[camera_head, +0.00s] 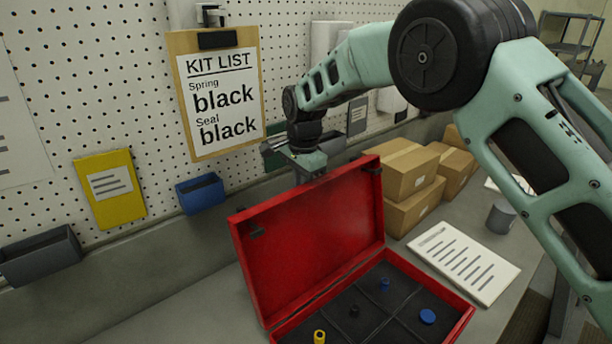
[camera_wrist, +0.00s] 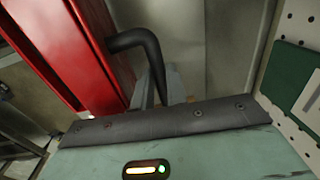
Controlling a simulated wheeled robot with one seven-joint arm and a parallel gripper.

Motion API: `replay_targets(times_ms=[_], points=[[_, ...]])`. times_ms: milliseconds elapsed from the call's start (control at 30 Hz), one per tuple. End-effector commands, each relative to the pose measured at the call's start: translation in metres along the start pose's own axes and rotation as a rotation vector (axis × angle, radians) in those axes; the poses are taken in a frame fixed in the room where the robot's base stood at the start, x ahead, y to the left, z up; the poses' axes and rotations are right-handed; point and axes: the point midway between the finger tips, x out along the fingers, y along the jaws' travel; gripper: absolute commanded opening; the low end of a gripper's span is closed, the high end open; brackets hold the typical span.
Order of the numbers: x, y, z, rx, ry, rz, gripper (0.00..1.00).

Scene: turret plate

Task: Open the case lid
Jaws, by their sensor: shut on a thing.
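The red case (camera_head: 455,324) stands on the bench with its lid (camera_head: 310,235) raised and its inside facing the head camera. Inside, dark compartments hold a yellow piece (camera_head: 319,337), a blue piece (camera_head: 384,284), a blue disc (camera_head: 428,316) and a small dark piece (camera_head: 354,311). My gripper (camera_head: 308,172) is behind the lid's top edge, its fingertips hidden there by the lid. In the wrist view, my gripper (camera_wrist: 163,88) is shut on the black bent handle (camera_wrist: 152,52) beside the red lid (camera_wrist: 50,45).
Cardboard boxes (camera_head: 408,170) are stacked right of the lid. A printed sheet (camera_head: 464,262) and a grey cup (camera_head: 501,217) lie farther right. A pegboard wall (camera_head: 140,130) with a clipboard (camera_head: 190,100) and a blue bin (camera_head: 200,194) stands behind. Bench left of the case is clear.

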Motion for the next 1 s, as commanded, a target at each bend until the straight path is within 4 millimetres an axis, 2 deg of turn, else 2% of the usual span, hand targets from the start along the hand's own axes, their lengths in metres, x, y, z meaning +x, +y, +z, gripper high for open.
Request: replay_targets(times_ms=[33, 500, 533, 600, 1000], points=[[0.0003, -0.0066, -0.0002, -0.002, 0.007, -0.018, 0.00], [0.0031, -0.0073, 0.0016, -0.001, 0.005, -0.008, 0.00], [0.0032, -0.0074, 0.0016, -0.001, 0.005, -0.009, 0.20], [0.0032, -0.0074, 0.0015, -0.001, 0.005, -0.009, 0.36], [0.0006, -0.0068, 0.0016, 0.000, 0.005, -0.008, 0.36]])
